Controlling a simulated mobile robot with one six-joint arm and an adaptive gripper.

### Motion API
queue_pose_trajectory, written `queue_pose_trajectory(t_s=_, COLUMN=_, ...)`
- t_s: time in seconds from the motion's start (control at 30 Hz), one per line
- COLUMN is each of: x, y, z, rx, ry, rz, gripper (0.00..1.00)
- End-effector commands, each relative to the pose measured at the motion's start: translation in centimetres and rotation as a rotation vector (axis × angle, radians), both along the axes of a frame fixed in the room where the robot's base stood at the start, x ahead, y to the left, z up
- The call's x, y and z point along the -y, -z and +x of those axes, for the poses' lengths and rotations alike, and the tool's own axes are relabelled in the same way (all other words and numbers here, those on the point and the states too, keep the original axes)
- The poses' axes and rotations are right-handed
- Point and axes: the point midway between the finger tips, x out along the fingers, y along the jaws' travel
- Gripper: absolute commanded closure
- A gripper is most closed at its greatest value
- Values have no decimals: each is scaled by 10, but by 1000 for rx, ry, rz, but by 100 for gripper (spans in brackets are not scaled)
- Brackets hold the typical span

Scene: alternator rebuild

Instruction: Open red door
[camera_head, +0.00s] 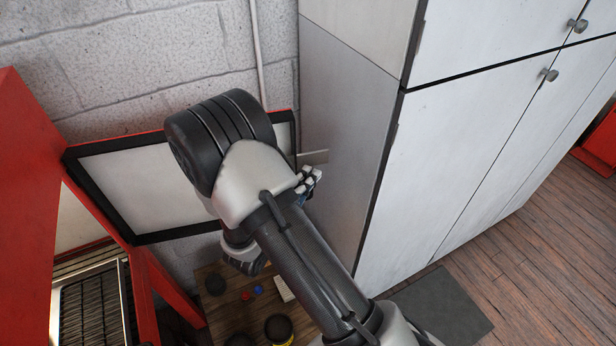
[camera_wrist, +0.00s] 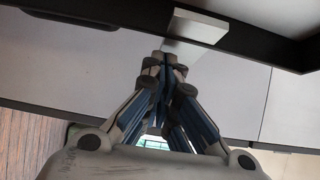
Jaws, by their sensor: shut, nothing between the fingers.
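The red door (camera_head: 150,185) stands swung open at the left of the head view, showing a pale inner panel with a black border and a thin red outer edge. A small light plate (camera_head: 313,157), apparently its handle, sticks out at the right edge. In the wrist view a pale block (camera_wrist: 200,27) sits on a dark border. My gripper (camera_wrist: 166,60) is shut and empty, its fingertips just below that block; contact cannot be told. In the head view, my wrist hides part of the door, and only part of the gripper shows near the plate.
A red cabinet frame (camera_head: 28,180) with a dark grille (camera_head: 90,305) stands at the left. A tall white cupboard (camera_head: 450,150) stands close on the right. Small items lie on a wooden surface (camera_head: 235,285) below.

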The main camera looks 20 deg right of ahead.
Motion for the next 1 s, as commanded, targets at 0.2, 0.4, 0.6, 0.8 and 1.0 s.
queue_pose_trajectory(t_s=0.2, x=6, y=-1, z=21, rx=3, ry=-36, rz=3, gripper=100)
queue_pose_trajectory(t_s=0.4, x=15, y=0, z=72, rx=3, ry=-135, rz=3, gripper=100)
queue_pose_trajectory(t_s=0.6, x=17, y=0, z=102, rx=1, ry=-198, rz=1, gripper=100)
queue_pose_trajectory(t_s=0.8, x=16, y=0, z=105, rx=0, ry=-205, rz=0, gripper=100)
queue_pose_trajectory(t_s=1.0, x=16, y=0, z=105, rx=0, ry=-205, rz=0, gripper=100)
